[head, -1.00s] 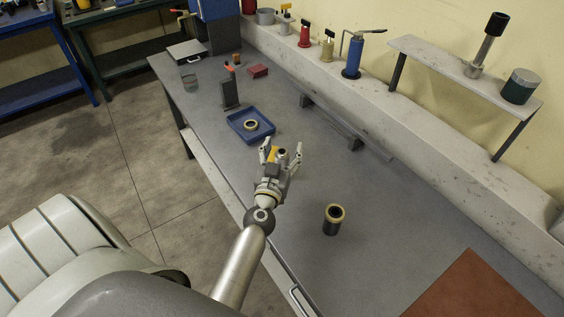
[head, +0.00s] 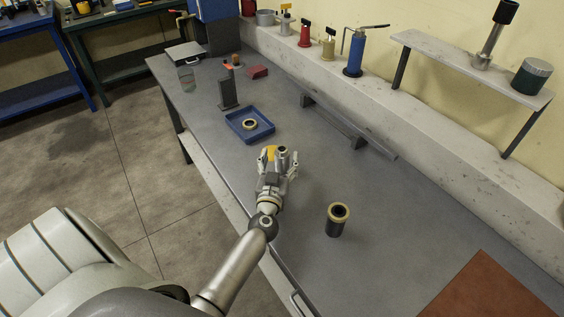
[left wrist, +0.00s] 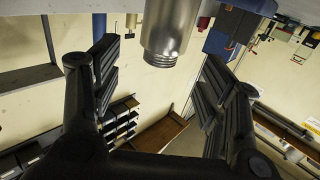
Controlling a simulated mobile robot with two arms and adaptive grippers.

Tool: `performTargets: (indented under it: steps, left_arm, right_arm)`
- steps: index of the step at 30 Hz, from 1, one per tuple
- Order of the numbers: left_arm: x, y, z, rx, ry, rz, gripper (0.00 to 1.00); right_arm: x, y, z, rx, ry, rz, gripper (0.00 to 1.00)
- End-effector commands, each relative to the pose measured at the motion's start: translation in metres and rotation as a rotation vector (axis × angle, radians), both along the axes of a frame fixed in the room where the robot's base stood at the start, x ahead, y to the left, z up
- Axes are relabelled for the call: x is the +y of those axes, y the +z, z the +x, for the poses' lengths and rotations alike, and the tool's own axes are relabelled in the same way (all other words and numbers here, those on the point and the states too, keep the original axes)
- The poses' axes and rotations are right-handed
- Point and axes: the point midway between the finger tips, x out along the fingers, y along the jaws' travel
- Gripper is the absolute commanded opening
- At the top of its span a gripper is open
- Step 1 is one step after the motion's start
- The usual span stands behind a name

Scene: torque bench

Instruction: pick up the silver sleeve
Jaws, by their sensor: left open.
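The silver sleeve (left wrist: 168,30) shows in the left wrist view as a smooth grey metal cylinder with a threaded end. It lies between the two spread fingers of my left gripper (left wrist: 160,85), with a visible gap on each side. In the head view, the left gripper (head: 277,162) is low over the middle of the bench. A small dark-topped cylinder end, seemingly the sleeve (head: 283,151), shows at its fingertips; the rest is mostly hidden by the gripper. My right gripper is in neither view.
A dark cylinder with a brass-coloured rim (head: 337,220) stands right of the gripper. A blue tray (head: 236,134) holding a ring lies beyond it. A yellow item (head: 267,153) shows beside the fingers. A raised rail (head: 350,134) and shelf (head: 460,73) line the wall side.

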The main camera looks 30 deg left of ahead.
Motion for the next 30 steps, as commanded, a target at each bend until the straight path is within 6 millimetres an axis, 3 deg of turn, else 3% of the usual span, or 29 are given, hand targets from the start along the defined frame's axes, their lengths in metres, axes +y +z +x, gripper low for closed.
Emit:
performTargets:
  steps: [7,17,30]
  left_arm:
    - [0.017,0.000,0.037,-0.002,0.000,0.002,0.67]
    - [0.020,0.001,0.044,-0.001,0.000,0.000,0.67]
    - [0.020,0.000,0.044,-0.001,0.000,0.000,0.13]
  right_arm:
    - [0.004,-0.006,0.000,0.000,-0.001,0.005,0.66]
    - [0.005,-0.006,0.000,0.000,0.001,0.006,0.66]
    - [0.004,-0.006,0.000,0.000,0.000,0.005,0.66]
